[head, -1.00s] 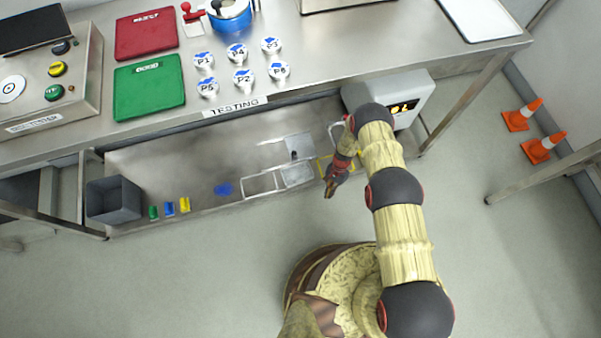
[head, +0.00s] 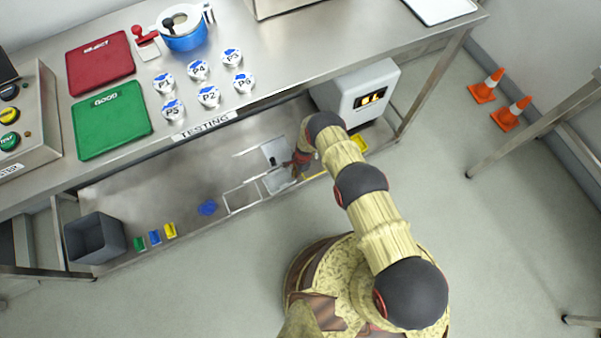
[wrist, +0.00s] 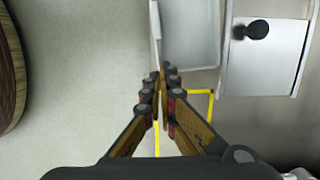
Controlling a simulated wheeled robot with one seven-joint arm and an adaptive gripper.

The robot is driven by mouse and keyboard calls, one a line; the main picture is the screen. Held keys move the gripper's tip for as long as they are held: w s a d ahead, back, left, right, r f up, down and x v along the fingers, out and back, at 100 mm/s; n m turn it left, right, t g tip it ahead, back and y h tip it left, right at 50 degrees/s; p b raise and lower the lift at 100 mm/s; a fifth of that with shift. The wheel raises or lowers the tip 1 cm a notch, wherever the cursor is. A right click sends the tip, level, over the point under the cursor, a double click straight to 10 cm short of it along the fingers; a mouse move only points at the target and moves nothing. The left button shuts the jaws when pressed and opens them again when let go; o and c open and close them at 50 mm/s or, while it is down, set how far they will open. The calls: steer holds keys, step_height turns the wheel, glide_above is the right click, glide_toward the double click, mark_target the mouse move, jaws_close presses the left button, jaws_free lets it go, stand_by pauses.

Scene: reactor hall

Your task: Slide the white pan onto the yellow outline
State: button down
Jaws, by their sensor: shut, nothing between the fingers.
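The white pan (head: 277,181), a shallow pale tray, lies on the low steel shelf under the bench. It also shows at the top of the wrist view (wrist: 190,40), with a thin white rim on its left. The yellow outline (head: 318,176) is on the shelf to the right of the pan, partly hidden by my arm; its lines show below the pan in the wrist view (wrist: 211,108). My gripper (wrist: 166,72) is shut and empty, its tips close to the pan's edge nearest the outline. I cannot tell whether they touch it.
A pale plate with a black knob (wrist: 265,55) lies behind the pan. A white outline (head: 242,197) and blue patch (head: 208,208) are left of it. A white box with a lit display (head: 357,93) stands at the shelf's right. The bench top (head: 285,55) overhangs the shelf.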

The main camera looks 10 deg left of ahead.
mark_target(284, 184)
steer(key=s+a, duration=0.1)
steer(key=a, duration=0.1)
steer(key=s+a, duration=0.1)
steer(key=s+a+b, duration=0.1)
steer(key=a, duration=0.1)
steer(key=shift+s+a+f, duration=0.1)
steer(key=shift+s+a, duration=0.2)
steer(key=shift+s+a+f+b, duration=0.15)
steer(key=shift+f+b, duration=0.1)
steer(key=shift+b, duration=0.1)
steer(key=shift+f, duration=0.35)
steer(key=shift+s+f, duration=0.1)
steer(key=shift+f, duration=0.1)
